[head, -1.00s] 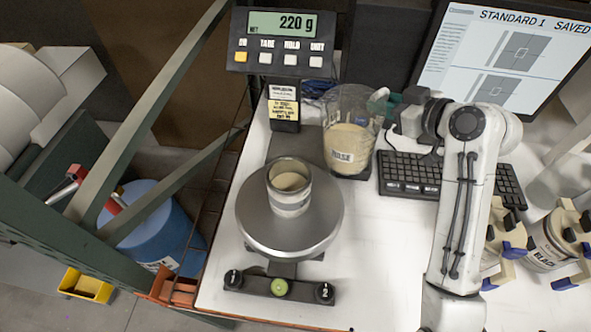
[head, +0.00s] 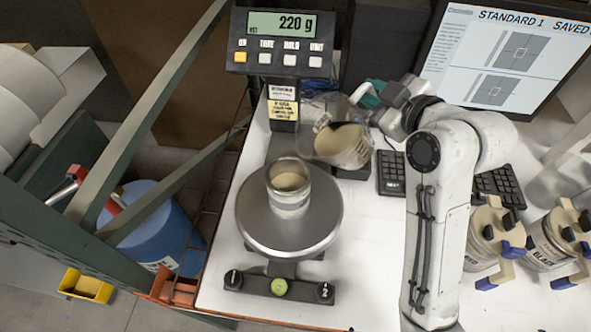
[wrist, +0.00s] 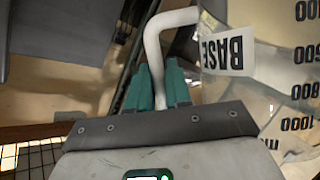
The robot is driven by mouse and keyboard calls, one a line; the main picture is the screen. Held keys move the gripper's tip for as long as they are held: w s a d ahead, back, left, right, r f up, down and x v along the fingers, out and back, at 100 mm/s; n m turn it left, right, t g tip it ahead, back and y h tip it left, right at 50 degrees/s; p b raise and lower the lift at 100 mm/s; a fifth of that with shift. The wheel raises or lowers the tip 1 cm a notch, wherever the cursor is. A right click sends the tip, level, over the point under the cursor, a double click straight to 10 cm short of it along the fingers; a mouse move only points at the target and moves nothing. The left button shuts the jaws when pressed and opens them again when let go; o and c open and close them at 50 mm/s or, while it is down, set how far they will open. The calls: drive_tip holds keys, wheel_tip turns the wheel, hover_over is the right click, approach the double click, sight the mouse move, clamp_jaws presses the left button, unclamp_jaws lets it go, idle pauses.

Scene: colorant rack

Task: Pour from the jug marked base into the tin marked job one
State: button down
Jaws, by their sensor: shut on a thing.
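The clear jug (head: 341,143) holds cream liquid and is tilted left, its mouth toward the tin and above and to the right of it. In the wrist view the jug (wrist: 262,25) shows its BASE label and volume marks. My gripper (head: 366,97) is shut on the jug's handle; its green fingers (wrist: 158,88) close around the pale handle in the wrist view. The tin (head: 289,190) stands upright on the round scale pan, with cream liquid inside. Its label is too small to read. I cannot see any stream between jug and tin.
The scale display (head: 282,24) reads 220 g above the pan (head: 262,235). A keyboard (head: 392,175) and monitor (head: 500,50) are behind my arm. Pump-topped containers (head: 550,240) stand at right. The white table front, right of the scale, is clear.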

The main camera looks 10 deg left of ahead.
sight(364, 86)
drive_tip(key=shift+s+a+r+n+t, duration=0.15)
drive_tip(key=shift+s+a+r+n, duration=0.1)
drive_tip(key=shift+r, duration=0.3)
drive_tip(key=shift+s+a+r+n+t, duration=0.2)
drive_tip(key=shift+r, duration=0.35)
drive_tip(key=shift+s+a+r+n+t, duration=0.15)
drive_tip(key=shift+s+a+r+n, duration=0.1)
drive_tip(key=shift+r, duration=0.3)
drive_tip(key=shift+s+a+r+n+t+h+b, duration=0.3)
drive_tip(key=shift+s+a+n+b, duration=0.15)
drive_tip(key=shift+n+b, duration=0.4)
idle(0.8)
drive_tip(key=shift+s+a+r+n+b, duration=0.15)
drive_tip(key=shift+s+a+r+b, duration=0.05)
drive_tip(key=shift+r, duration=0.15)
drive_tip(key=shift+s+a+r+n+b, duration=0.1)
drive_tip(key=shift+s+a+r+b, duration=0.1)
drive_tip(key=shift+r, duration=0.1)
idle(3.0)
